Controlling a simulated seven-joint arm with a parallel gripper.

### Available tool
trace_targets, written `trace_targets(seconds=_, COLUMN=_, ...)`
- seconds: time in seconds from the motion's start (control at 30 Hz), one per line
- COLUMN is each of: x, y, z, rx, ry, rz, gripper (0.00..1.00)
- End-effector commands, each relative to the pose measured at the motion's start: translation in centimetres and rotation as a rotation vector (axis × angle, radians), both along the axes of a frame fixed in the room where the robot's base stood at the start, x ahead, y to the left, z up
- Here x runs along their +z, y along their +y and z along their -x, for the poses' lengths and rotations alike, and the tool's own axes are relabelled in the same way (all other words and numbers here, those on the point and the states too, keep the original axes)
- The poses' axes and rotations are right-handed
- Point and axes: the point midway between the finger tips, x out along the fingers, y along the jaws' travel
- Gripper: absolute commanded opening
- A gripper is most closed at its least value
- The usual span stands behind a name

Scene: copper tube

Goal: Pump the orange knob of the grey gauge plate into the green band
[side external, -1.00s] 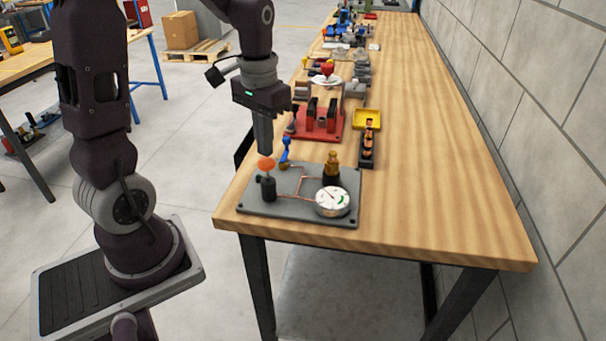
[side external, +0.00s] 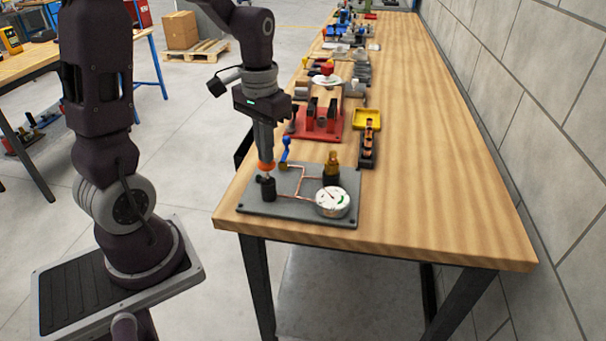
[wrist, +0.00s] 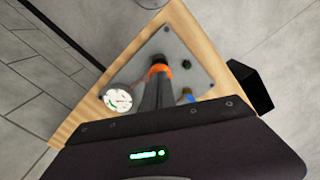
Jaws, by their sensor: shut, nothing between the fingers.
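The grey gauge plate (side external: 310,212) lies at the near left corner of the wooden bench. The orange knob (side external: 266,165) tops a black pump cylinder (side external: 269,190) on the plate's left side. My gripper (side external: 265,158) is shut and upright, with its fingertips on or just over the knob's top; I cannot tell whether they touch. In the wrist view the orange knob (wrist: 158,69) shows around the fingertips. The round white gauge (side external: 333,202) has a green band and a dark needle. The needle's exact place is too small to read. It also shows in the wrist view (wrist: 118,98).
A blue lever (side external: 286,150) and a brass fitting (side external: 332,165) stand on the plate, joined by copper tubes. Behind are a red fixture (side external: 327,128), a yellow tray (side external: 367,119) and a black holder (side external: 368,150). The bench's right side is clear.

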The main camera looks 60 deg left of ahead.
Motion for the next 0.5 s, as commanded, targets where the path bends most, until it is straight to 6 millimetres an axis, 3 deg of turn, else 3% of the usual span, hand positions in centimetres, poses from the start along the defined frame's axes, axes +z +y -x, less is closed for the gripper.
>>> trace_targets(seconds=0.5, x=-2.0, y=0.0, z=0.0, rx=0.000, ry=0.001, rz=0.000, gripper=0.00)
